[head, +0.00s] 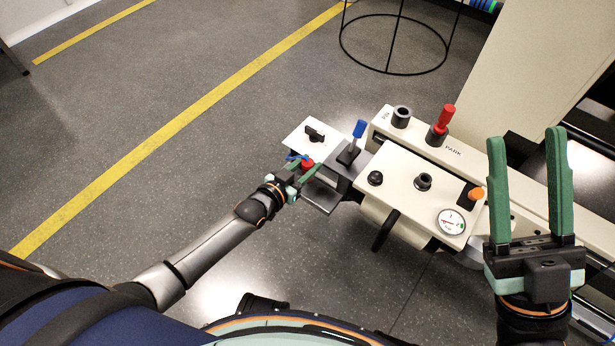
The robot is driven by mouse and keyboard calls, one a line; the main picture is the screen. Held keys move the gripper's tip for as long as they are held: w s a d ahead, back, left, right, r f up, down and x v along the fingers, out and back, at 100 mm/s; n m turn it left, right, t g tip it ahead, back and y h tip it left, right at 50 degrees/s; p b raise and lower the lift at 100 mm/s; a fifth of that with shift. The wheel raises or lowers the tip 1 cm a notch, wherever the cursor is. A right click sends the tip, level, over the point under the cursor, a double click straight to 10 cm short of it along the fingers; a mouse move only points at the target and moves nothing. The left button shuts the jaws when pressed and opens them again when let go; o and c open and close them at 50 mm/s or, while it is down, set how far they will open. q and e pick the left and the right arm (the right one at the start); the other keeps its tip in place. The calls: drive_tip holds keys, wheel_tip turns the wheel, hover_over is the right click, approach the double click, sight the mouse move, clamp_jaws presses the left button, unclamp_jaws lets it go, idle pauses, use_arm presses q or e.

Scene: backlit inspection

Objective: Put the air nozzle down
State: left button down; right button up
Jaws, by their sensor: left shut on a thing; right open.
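My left gripper (305,173) is at the left end of the machine, beside the small white panel. It is shut on a small part with blue (296,157) showing at its fingers, which I take to be the air nozzle. Most of it is hidden by the fingers. A red round piece (307,163) shows right there; I cannot tell whether it belongs to the held part or the panel. My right gripper (527,140) is open and empty, with its green fingers pointing up, at the right in front of the machine.
The cream machine top carries a red-handled piece (443,119) by a PARK label, an empty-looking black ring (401,117), an orange knob (475,193) and a gauge (451,221). A blue-handled lever (359,130) stands right of my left gripper. A grey bracket (322,196) lies below it. Open floor is left.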

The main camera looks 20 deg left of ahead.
use_arm(q)
drive_tip(key=f+b, duration=0.1)
drive_tip(key=f, duration=0.1)
drive_tip(key=w+f+b, duration=0.1)
drive_tip(key=f, duration=0.1)
drive_tip(key=shift+w+a+f+b, duration=0.1)
drive_tip(key=shift+a+f+b, duration=0.1)
drive_tip(key=shift+b, duration=0.15)
drive_tip(key=c, duration=0.5)
unclamp_jaws()
